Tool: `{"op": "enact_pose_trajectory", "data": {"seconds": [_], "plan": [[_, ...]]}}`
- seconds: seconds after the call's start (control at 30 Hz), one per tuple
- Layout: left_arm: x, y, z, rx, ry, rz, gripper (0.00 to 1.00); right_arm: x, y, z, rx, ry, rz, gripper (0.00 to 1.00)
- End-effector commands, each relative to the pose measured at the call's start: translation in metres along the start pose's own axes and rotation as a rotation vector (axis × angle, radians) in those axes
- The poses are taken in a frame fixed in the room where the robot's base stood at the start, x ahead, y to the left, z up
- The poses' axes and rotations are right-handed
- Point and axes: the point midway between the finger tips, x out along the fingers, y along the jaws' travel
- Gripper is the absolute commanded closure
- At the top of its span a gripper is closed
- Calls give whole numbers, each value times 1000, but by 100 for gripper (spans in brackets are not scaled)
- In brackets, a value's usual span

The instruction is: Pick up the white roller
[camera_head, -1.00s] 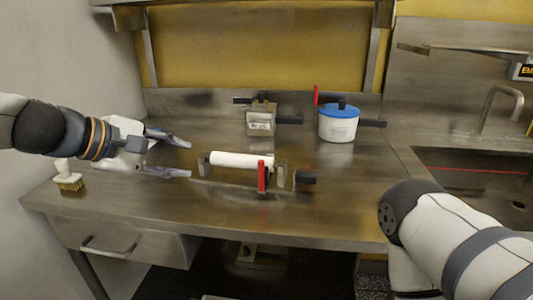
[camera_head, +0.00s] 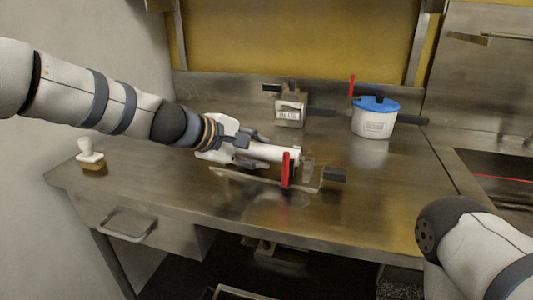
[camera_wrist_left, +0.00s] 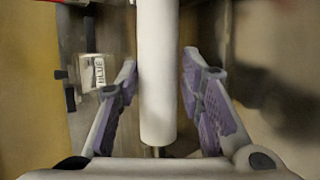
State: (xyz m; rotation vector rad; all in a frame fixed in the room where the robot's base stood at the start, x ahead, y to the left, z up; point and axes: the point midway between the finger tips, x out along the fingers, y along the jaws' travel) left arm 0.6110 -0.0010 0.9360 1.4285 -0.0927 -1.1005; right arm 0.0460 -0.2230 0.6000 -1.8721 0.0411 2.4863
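The white roller (camera_head: 280,153) lies level in a low metal stand (camera_head: 262,178) on the steel counter. A red upright handle (camera_head: 286,170) stands by its right end. My left gripper (camera_head: 254,151) is at the roller's left end. In the left wrist view the white roller (camera_wrist_left: 157,80) runs between the two fingers of my left gripper (camera_wrist_left: 159,72). The fingers are open, one on each side, with a narrow gap on the right and almost none on the left. My right gripper is out of view; only part of my right arm shows.
A metal box with a label and dark handle (camera_head: 290,112) stands behind the stand. A white pot with a blue lid (camera_head: 375,118) is to its right. A brush (camera_head: 91,157) sits at the counter's left. A sink (camera_head: 500,180) is at the right.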

Motion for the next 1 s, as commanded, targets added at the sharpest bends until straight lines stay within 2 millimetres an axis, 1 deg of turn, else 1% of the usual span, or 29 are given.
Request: {"op": "enact_pose_trajectory", "data": {"seconds": [0.17, 0.27, 0.3, 0.33, 0.57, 0.67, 0.77, 0.83, 0.97, 1.0], "plan": [[-1, 2, 0, 1, 1, 3, 65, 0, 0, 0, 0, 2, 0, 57], [-1, 2, 0, 1, 1, 3, 86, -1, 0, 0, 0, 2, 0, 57], [-1, 2, 0, 1, 1, 3, 95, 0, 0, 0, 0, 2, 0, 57], [-1, 2, 0, 1, 1, 3, 100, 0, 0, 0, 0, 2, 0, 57], [-2, 3, 0, 1, 1, 4, 100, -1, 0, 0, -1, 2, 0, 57], [-4, 7, 1, 2, 2, 5, 100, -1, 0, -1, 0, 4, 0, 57], [-12, 19, 5, 7, 1, 7, 100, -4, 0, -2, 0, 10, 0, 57], [-21, 33, 9, 10, 3, 8, 100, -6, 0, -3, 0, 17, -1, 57], [-49, 51, 43, 12, 2, 13, 100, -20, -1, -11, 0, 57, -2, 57], [-58, 56, 54, 15, 3, 14, 100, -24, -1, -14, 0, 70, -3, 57]]}}
